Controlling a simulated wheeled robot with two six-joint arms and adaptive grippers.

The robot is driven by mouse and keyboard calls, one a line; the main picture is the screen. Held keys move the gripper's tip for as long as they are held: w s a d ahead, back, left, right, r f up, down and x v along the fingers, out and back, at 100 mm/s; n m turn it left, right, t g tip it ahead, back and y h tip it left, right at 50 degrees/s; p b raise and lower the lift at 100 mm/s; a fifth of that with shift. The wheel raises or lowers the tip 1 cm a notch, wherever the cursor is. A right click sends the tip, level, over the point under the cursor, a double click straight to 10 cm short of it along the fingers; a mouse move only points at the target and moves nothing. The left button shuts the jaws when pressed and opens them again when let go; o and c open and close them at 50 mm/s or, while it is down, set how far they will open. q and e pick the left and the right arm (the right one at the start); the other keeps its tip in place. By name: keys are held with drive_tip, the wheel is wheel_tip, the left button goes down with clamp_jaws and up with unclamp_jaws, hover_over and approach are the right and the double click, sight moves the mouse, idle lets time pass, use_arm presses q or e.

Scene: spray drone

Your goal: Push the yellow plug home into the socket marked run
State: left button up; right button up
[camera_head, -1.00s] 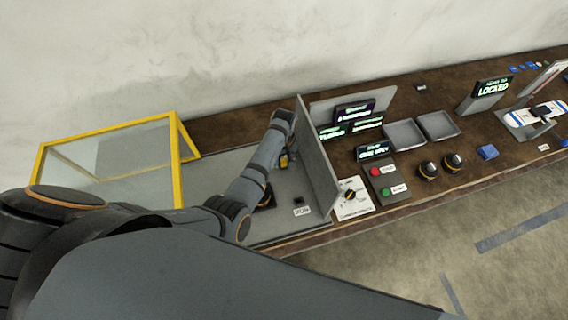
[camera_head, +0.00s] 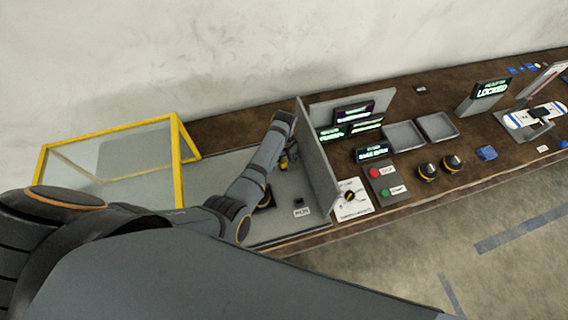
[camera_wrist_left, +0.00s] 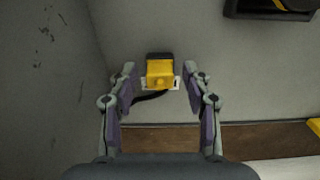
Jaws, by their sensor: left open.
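The yellow plug (camera_wrist_left: 160,73) with a black top shows in the left wrist view, with a dark cable curving away to its lower left. It sits at a pale plate with a partly covered label that I cannot read. My left gripper (camera_wrist_left: 161,82) is open, with one finger on each side of the plug and a gap to each. In the head view the plug (camera_head: 284,163) is a small yellow patch beside my left gripper (camera_head: 288,152). A small black socket (camera_head: 299,201) with a blurred white label stands nearer the front edge. I cannot tell how deep the plug sits.
A grey upright panel (camera_head: 318,160) stands close right of the left gripper. A yellow-framed clear cage (camera_head: 178,165) stands left. Beyond the panel are signs, grey trays (camera_head: 404,135), a dial card (camera_head: 353,201) and a red and green button box (camera_head: 383,183).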

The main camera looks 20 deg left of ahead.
sight(284, 161)
use_arm(q)
drive_tip(key=shift+p, duration=0.3)
idle(0.5)
clamp_jaws()
idle(0.3)
drive_tip(key=shift+r+p, duration=0.55)
drive_tip(key=shift+r, duration=2.45)
